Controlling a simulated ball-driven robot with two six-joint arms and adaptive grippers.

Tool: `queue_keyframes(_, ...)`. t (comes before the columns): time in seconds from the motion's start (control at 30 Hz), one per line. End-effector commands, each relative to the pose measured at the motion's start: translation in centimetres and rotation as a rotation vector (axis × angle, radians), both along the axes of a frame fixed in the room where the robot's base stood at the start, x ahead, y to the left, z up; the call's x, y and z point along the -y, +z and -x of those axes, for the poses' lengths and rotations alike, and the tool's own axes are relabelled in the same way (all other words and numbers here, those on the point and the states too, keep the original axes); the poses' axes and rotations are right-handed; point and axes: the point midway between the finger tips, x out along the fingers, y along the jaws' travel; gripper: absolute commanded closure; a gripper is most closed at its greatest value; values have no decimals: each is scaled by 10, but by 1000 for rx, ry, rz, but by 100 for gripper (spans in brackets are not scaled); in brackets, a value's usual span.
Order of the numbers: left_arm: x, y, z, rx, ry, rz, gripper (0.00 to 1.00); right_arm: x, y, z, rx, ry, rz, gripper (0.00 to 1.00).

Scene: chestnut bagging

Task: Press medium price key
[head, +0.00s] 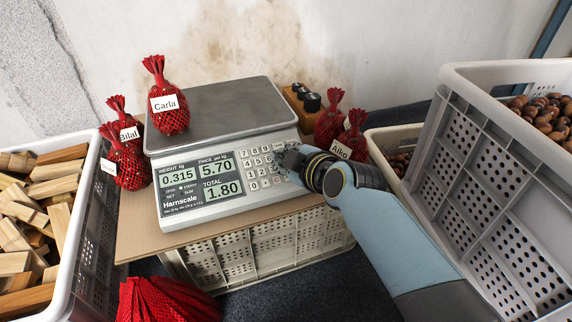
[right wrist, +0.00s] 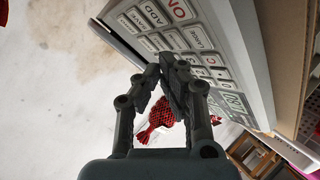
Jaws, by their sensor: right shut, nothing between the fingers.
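The white Harnscale scale (head: 225,195) stands on a board; its displays read 0.315 kg, 5.70 per kg and total 1.80. A red net bag labelled Carla (head: 170,120) sits on its grey pan (head: 235,105). My right gripper (head: 288,158) is shut and empty at the right part of the keypad (head: 256,168), covering some keys. In the right wrist view its fingertips (right wrist: 173,68) are close together over the keys, near one reading LARGE (right wrist: 205,62). I cannot tell whether they touch a key, and no medium key is readable. My left gripper is out of view.
Red net bags stand left of the scale (head: 128,165) and right of it (head: 350,145). A wooden block with black knobs (head: 308,99) is behind the keypad. A crate of wood (head: 92,190) is at left; a large grey crate (head: 480,160) with chestnuts is at right.

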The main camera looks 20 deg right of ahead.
Motion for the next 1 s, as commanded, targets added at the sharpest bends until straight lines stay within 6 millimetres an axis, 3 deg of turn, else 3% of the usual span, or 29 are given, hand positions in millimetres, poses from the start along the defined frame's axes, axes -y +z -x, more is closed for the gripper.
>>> queue_keyframes(1.0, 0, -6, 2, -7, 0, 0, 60, 0, -8, -3, 0, 0, 0, 100)
